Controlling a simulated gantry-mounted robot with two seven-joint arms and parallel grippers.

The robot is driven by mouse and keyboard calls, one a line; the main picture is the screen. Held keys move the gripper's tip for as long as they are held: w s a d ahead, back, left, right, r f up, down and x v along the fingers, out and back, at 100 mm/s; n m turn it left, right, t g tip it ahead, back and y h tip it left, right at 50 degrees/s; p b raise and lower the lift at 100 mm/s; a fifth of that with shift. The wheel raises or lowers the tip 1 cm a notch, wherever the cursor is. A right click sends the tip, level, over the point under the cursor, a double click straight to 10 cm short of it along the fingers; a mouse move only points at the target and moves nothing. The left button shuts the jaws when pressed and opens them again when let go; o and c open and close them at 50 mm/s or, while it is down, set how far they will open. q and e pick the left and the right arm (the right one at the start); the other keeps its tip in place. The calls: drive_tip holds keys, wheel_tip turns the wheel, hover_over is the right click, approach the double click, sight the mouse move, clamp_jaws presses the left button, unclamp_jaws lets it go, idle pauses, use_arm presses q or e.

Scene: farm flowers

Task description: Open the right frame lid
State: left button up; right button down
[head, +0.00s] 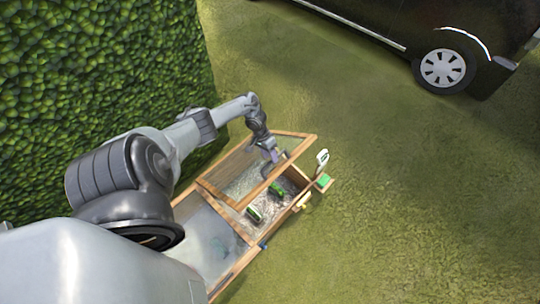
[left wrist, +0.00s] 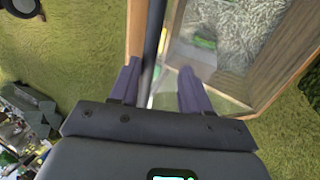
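The wooden garden frame (head: 238,264) has two glazed lids. The right frame lid (head: 302,150), the farther one in the head view, is raised and tilted, and the box beneath it is partly exposed. The left lid (head: 205,240) lies closed. My left gripper (head: 268,152) is at the raised lid's glazed area. In the left wrist view, my left gripper's fingers (left wrist: 158,80) are apart, with a dark bar (left wrist: 153,40) and glass between or just beyond them. Whether they touch the lid is unclear. My right gripper is not in view.
Green objects (head: 254,214) lie inside the exposed box. Small white and green items (head: 322,160) are at its right end. A tall hedge (head: 90,80) stands behind on the left. A dark vehicle (head: 440,45) is at the back right. The grass on the right is clear.

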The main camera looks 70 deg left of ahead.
use_arm(q)
drive_tip(key=p+v, duration=0.4)
drive_tip(key=v, duration=0.6)
drive_tip(key=shift+r, duration=0.25)
drive_tip(key=shift+s, duration=0.1)
